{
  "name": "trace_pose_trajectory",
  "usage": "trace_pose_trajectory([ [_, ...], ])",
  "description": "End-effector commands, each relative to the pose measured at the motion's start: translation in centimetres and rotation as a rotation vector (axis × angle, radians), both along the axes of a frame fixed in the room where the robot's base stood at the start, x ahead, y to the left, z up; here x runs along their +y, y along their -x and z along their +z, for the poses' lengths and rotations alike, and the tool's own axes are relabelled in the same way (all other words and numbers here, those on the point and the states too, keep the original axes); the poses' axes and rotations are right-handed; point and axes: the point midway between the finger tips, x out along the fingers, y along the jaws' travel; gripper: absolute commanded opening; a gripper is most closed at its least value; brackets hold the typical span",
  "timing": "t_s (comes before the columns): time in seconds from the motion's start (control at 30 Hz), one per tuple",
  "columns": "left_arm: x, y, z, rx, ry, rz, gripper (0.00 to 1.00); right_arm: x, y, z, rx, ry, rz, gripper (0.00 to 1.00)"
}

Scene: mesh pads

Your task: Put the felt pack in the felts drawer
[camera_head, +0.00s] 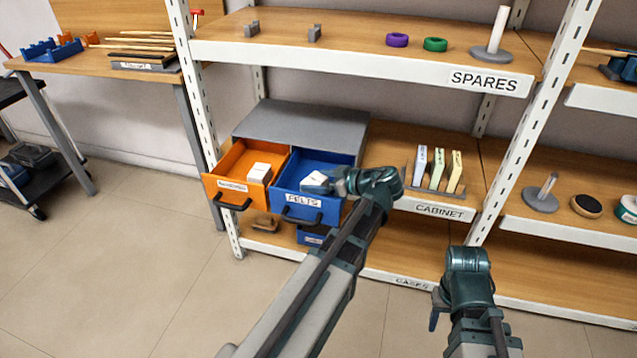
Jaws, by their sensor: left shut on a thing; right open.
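The blue drawer labelled FELTS (302,202) is pulled open from a grey-topped cabinet (300,130). A small white pack (313,181), which appears to be the felt pack, is over or inside the drawer's opening. Its height above the drawer floor cannot be told. My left gripper (328,182) reaches in from the drawer's right side and is shut on the pack; its fingers partly hide it. My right gripper (435,310) is open and empty, low in front of the shelf and apart from the drawer.
An open orange drawer (228,187) with a white box (259,172) in it stands left of the blue one. Upright packs (437,170) stand in a rack to the right. The SPARES shelf (370,65) runs above. A white post (196,115) stands left; the floor in front is clear.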

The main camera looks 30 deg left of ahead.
Motion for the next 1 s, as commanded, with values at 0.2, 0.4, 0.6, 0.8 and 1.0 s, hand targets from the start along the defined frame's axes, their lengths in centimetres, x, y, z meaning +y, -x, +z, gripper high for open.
trace_pose_trajectory([
  [0.2,0.0,0.0,-0.3,0.000,0.000,0.000,1.00,0.0,0.0,-0.3,0.000,0.000,0.001,0.50],
  [0.4,0.0,0.0,-0.3,0.000,0.000,0.000,1.00,0.0,0.0,-0.3,0.000,0.000,0.000,0.50],
  [0.6,-1.0,0.1,0.8,0.000,0.000,-0.002,1.00,0.0,0.0,0.8,0.000,0.001,-0.001,0.50],
  [0.8,-4.7,0.7,2.8,0.000,0.000,-0.004,1.00,-0.1,0.0,2.8,0.000,0.004,-0.005,0.50],
  [1.0,-8.1,1.2,4.3,0.000,0.000,-0.004,1.00,-0.1,0.0,4.3,0.000,0.006,-0.008,0.50],
])
